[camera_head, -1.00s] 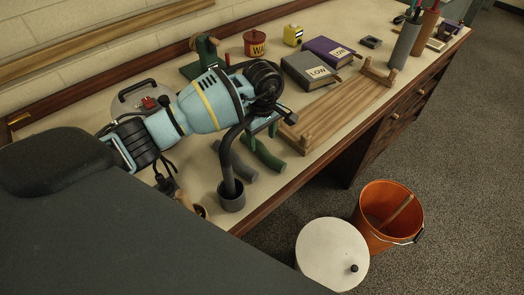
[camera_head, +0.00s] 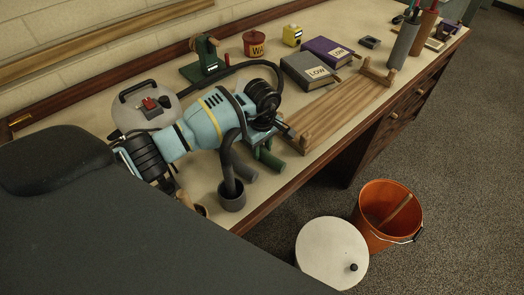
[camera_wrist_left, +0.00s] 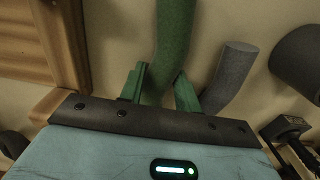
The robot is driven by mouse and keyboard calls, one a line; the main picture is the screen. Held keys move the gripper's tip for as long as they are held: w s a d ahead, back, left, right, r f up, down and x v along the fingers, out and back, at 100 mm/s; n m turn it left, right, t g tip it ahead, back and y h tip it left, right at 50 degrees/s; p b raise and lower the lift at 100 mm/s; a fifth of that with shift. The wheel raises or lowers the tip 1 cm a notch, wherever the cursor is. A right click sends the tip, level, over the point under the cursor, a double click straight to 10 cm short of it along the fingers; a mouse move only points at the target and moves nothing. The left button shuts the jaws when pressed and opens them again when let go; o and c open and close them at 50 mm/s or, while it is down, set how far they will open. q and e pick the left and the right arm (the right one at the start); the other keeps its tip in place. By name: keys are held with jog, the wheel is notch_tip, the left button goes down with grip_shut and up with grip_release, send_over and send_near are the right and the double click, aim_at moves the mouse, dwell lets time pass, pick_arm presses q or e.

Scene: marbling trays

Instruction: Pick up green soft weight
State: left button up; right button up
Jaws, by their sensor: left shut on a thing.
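The green soft weight (camera_head: 269,160) is a dark green, slightly bent cylinder lying on the bench near its front edge. My left gripper (camera_head: 262,148) is over it, pointing down, and hides part of it. In the left wrist view the green soft weight (camera_wrist_left: 174,40) passes between the two green fingers of my left gripper (camera_wrist_left: 160,84), which are shut on it. It appears still at bench level; any gap beneath it is not visible. A grey soft weight (camera_head: 245,173) lies close beside it and also shows in the left wrist view (camera_wrist_left: 233,75). My right gripper is out of view.
A wooden rack (camera_head: 340,110) stands just right of the weights. Grey (camera_head: 308,72) and purple (camera_head: 328,49) boxes are behind it. A grey cup (camera_head: 231,198) with a dark curved tube is at the front. An orange bucket (camera_head: 376,240) and white lid (camera_head: 325,262) are below the bench.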

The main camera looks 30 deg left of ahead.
pick_arm(q)
grip_shut()
jog(key=shift+r, duration=0.15)
